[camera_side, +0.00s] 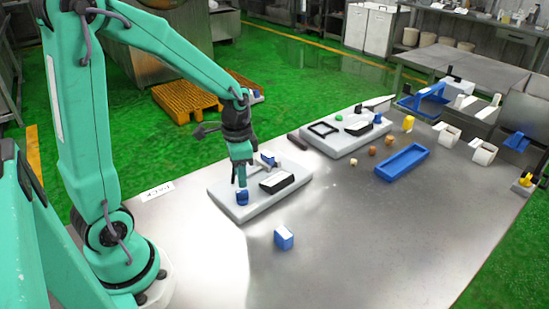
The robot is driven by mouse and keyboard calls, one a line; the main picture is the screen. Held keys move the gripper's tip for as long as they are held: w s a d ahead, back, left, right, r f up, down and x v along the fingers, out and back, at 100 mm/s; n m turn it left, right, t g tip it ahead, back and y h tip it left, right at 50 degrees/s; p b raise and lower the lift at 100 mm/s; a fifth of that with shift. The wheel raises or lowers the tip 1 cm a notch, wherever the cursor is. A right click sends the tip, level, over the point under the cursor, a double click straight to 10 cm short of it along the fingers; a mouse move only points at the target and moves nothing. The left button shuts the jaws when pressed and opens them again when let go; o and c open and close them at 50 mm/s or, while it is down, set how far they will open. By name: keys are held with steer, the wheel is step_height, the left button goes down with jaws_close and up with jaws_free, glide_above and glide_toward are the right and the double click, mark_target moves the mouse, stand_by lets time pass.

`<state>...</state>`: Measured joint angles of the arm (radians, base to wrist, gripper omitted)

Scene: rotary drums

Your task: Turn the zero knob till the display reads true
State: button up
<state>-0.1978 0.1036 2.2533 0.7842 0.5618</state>
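A light grey device (226,200) lies on the metal table below my arm. A blue knob (242,197) stands at its front left corner. A dark-edged panel with a pale face (277,182), perhaps the display, sits on its right part; no reading is legible. A small blue and dark part (268,159) stands at its back. My gripper (241,186) points down directly over the blue knob, with its tips at or just above the knob's top. The fingers are too small to tell whether they grip it. No label marks which knob is the zero knob.
A second grey device (340,145) lies behind to the right. A blue tray (403,162) and several small blocks are beside it. A loose blue block (284,238) stands in front of the near device. A white label (158,190) lies left. The front right table is clear.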

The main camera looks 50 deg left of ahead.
mark_target(242, 192)
steer(key=shift+r, duration=1.1)
steer(key=shift+s+d+r, duration=0.15)
steer(key=shift+d+r, duration=0.05)
steer(key=shift+r, duration=0.25)
steer(key=s+d+r+n+t, duration=0.4)
steer(key=s+d+r+t, duration=0.1)
steer(key=s+r, duration=0.4)
step_height(242, 192, up, 2)
steer(key=shift+d+r+t, duration=0.2)
steer(key=shift+d+t, duration=0.1)
steer(key=shift+d, duration=0.2)
